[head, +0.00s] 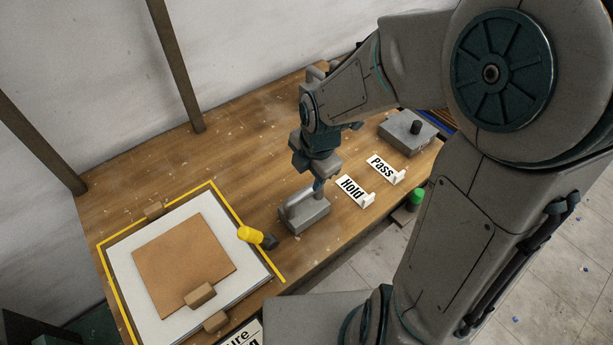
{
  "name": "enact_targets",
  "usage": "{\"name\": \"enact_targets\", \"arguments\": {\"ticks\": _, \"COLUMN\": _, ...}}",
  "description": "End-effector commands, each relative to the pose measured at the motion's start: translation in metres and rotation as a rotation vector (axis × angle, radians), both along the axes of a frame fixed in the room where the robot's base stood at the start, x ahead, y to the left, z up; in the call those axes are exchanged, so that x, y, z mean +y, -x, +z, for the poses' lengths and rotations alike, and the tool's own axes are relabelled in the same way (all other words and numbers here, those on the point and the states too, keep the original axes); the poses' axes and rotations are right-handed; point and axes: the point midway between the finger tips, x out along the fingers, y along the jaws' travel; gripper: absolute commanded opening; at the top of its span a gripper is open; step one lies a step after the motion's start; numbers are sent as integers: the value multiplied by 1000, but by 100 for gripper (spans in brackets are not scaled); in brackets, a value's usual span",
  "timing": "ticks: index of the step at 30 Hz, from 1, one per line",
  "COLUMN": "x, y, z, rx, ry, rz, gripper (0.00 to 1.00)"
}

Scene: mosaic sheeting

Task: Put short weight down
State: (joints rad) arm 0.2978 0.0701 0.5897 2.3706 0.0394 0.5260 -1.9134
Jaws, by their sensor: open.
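A grey block weight with a raised handle (307,220) stands upright on the wooden table, between the yellow-marked area and the Hold sign. My gripper (318,187) is directly above it, pointing down at its handle, and is open. The fingertips are small here, and I cannot tell whether they touch the handle. Another grey block weight with a dark knob (402,136) sits further back on the right, beyond the Pass sign. I cannot tell from this view which weight is the short one.
A white board with a brown square tile (183,250) and wooden blocks lies inside yellow tape at the left. A yellow-handled tool (250,235) lies at its right edge. Hold (353,191) and Pass (385,169) signs stand right of the gripper. A green-topped item (416,195) is by the front edge.

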Motion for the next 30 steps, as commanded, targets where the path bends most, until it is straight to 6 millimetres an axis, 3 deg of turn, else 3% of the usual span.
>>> {"name": "enact_targets", "arguments": {"ticks": 7, "x": -2, "y": 2, "z": 10, "rx": 0, "ry": 0, "rz": -8, "gripper": 47}}
{"name": "enact_targets", "arguments": {"ticks": 11, "x": -9, "y": 5, "z": 16, "rx": 2, "ry": 3, "rz": -110, "gripper": 47}}
{"name": "enact_targets", "arguments": {"ticks": 20, "x": -52, "y": 34, "z": 59, "rx": -11, "ry": -49, "rz": -813, "gripper": 47}}
{"name": "enact_targets", "arguments": {"ticks": 30, "x": -93, "y": 83, "z": 103, "rx": -10, "ry": -265, "rz": -1670, "gripper": 47}}
